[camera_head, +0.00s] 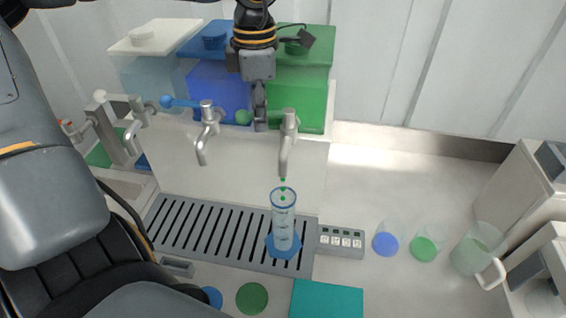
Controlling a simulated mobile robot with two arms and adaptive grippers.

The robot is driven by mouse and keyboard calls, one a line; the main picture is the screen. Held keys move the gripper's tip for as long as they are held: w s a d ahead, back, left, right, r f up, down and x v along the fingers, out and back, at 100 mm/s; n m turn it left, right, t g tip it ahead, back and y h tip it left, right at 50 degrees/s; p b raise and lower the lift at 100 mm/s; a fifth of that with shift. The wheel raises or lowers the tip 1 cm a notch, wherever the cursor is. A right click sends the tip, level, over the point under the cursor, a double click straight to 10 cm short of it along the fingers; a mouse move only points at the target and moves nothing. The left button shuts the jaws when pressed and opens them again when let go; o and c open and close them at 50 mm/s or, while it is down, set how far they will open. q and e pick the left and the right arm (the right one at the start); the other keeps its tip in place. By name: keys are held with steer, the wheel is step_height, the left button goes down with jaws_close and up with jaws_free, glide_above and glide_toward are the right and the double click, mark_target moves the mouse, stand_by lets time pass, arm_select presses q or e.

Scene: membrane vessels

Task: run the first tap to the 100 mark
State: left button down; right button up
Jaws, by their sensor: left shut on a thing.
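Three taps stand in a row. The right one is the green-knobbed tap (288,130), with its green knob (243,117) pointing left. My left gripper (260,122) is shut on the lever of this tap, between knob and tap body. Small green drops (283,188) fall from its spout. A clear graduated cylinder (283,225) with a blue base stands upright under the spout, on the grille. Its liquid level and marks are too small to read. The blue-knobbed tap (206,125) and white-knobbed tap (136,125) show no flow. My right gripper is not in view.
White, blue and green tanks (300,95) stand behind the taps. A slotted drip grille (190,235) lies below. Right of it are a small button panel (341,242), blue (386,243) and green (425,247) cups and a jug (478,248). A teal block (327,300) lies in front.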

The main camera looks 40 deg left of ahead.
arm_select(q)
steer(key=shift+s+d+n, duration=0.15)
steer(key=shift+n, duration=0.35)
steer(key=d+n+b, duration=0.1)
steer(key=n, duration=0.1)
steer(key=s+n+b, duration=0.1)
steer(key=n+b, duration=0.1)
steer(key=shift+d+b, duration=0.3)
steer(key=shift+d, duration=0.1)
stand_by(6.7)
